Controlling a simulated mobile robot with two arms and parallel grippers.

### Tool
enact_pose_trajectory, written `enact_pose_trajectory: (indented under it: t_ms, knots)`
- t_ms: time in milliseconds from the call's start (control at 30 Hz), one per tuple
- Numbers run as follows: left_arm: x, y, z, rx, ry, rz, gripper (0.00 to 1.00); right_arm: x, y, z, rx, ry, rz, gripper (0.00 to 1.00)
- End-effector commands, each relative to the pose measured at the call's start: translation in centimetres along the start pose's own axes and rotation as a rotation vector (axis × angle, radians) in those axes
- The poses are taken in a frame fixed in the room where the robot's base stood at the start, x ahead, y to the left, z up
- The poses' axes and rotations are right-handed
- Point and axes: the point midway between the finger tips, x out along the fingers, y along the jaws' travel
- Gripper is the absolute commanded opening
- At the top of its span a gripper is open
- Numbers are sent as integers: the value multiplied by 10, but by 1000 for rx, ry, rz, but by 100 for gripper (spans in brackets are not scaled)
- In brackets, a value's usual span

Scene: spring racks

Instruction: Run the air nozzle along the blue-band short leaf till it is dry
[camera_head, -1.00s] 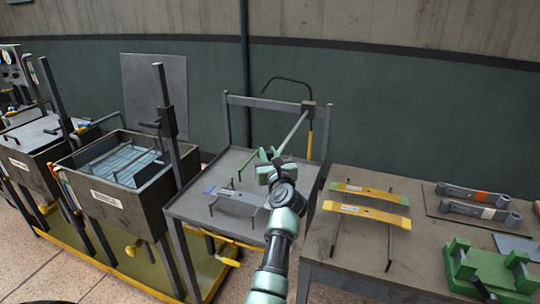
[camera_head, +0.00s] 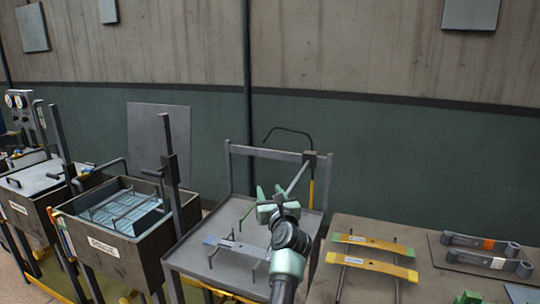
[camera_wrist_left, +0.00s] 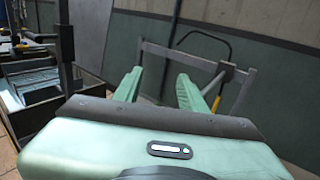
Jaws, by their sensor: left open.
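The blue-band short leaf (camera_head: 235,246) is a grey leaf with a blue end. It rests on thin rods on the grey drying table in the middle. The air nozzle (camera_head: 298,175) is a pale tube on the stand at the table's back right, with a yellow handle or hose (camera_head: 311,192) and a black hose above. My left gripper (camera_head: 270,192) is over the table, right of the leaf and just in front of the nozzle. Its green fingers (camera_wrist_left: 156,88) are open and empty in the left wrist view, with the nozzle beyond them. My right gripper is not in view.
A dark tank (camera_head: 118,262) with a wire basket stands left of the table. A bench (camera_head: 335,226) on the right holds a green-ended leaf (camera_head: 373,243), a yellow leaf (camera_head: 372,265) and grey eyed leaves (camera_head: 480,244). The tabletop's front left is clear.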

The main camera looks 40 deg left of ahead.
Motion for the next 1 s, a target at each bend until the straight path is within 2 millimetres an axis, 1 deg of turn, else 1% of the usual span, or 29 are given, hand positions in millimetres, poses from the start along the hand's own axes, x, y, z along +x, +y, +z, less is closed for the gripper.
enact_pose_trajectory:
  t_ms: [33,300,400,533,633,733,1000]
  knots:
    - [0,0,15,-7,-4,0,41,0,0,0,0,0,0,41]
    - [0,-1,82,-5,-6,-2,41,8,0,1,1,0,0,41]
    - [-1,0,105,-5,-5,-2,41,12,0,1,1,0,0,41]
    - [0,-1,130,-4,-4,-2,41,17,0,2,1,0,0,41]
    - [0,-1,144,-3,-2,-2,41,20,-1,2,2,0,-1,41]
    - [0,-1,152,-1,0,-2,41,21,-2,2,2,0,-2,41]
    - [0,-1,157,1,1,-2,41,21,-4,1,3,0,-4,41]
